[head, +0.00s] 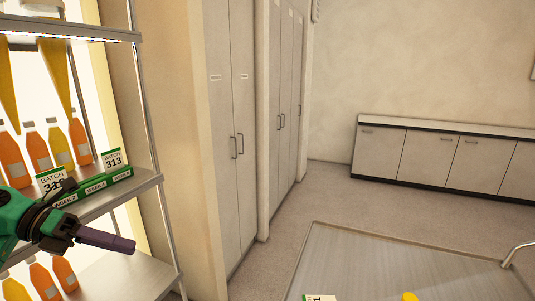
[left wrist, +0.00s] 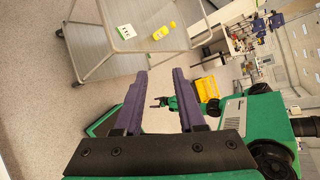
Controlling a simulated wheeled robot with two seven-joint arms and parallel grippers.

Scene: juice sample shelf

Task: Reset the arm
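My left gripper (head: 122,243) reaches in from the left in the head view, in front of the shelf rack (head: 140,190). In the left wrist view its two purple fingers (left wrist: 159,72) stand apart with nothing between them, so it is open and empty. My right gripper (left wrist: 160,102) shows small in the left wrist view, beyond the left fingers; its finger gap is too small to judge. It is not in the head view.
Orange and yellow juice bottles (head: 58,143) stand on the shelf behind batch cards (head: 113,160). A metal cart (head: 400,262) at the bottom right carries a card and a yellow item, clearer in the left wrist view (left wrist: 163,32). Open floor lies before the cabinets (head: 430,155).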

